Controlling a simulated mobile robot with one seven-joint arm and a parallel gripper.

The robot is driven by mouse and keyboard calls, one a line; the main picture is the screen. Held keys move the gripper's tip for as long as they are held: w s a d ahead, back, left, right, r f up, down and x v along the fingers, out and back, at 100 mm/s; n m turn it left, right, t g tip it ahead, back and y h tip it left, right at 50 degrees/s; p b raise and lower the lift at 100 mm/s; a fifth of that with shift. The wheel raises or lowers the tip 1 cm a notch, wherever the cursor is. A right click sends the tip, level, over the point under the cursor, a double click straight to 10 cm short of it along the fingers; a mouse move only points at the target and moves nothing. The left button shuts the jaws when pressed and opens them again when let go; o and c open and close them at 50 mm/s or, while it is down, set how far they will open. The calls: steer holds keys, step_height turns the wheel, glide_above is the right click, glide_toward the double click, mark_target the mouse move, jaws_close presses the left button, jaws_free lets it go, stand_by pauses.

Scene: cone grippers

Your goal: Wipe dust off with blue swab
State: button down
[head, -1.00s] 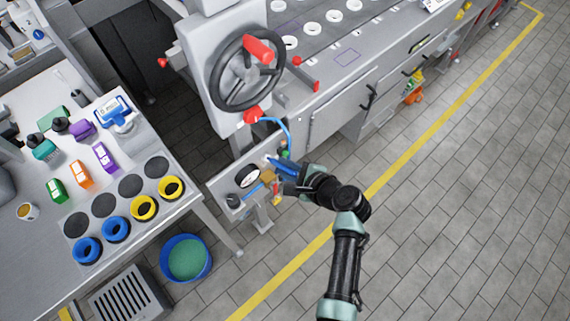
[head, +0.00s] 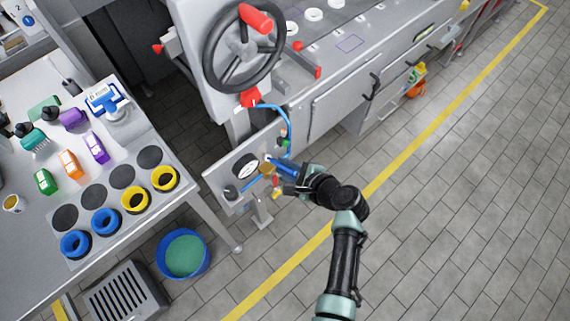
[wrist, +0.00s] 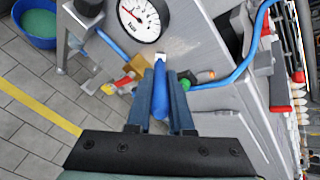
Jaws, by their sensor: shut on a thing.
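My gripper (wrist: 162,75) is shut on the blue swab (wrist: 160,98), which lies between its two long fingers in the wrist view. The swab's white tip points at the grey machine panel (wrist: 205,35), just below and right of the round white gauge (wrist: 143,18). I cannot tell whether the tip touches the panel. In the head view the blue swab (head: 284,167) reaches left from my gripper (head: 287,171) toward the panel, right of the gauge (head: 245,166). I cannot make out any dust.
A blue hose (wrist: 238,72) curves right of the swab. Brass and red valve parts (wrist: 125,80) sit left of it. A black handwheel (head: 243,45) is above. A table with coloured tools and rings (head: 105,221) and a blue bucket (head: 183,254) stand left. Floor at right is clear.

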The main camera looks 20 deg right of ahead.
steer(key=shift+f+b, duration=0.4)
steer(key=shift+f, duration=0.45)
steer(key=s+d+p, duration=0.1)
steer(key=s+d, duration=0.1)
steer(key=s, duration=0.3)
steer(key=shift+s+p, duration=0.35)
steer(key=shift+p, duration=0.05)
steer(key=shift+s+d, duration=0.1)
steer(key=s, duration=0.1)
steer(key=s+d, duration=0.1)
steer(key=shift+s+p, duration=0.3)
steer(key=shift+p, duration=0.1)
steer(key=shift+w, duration=0.1)
stand_by(0.4)
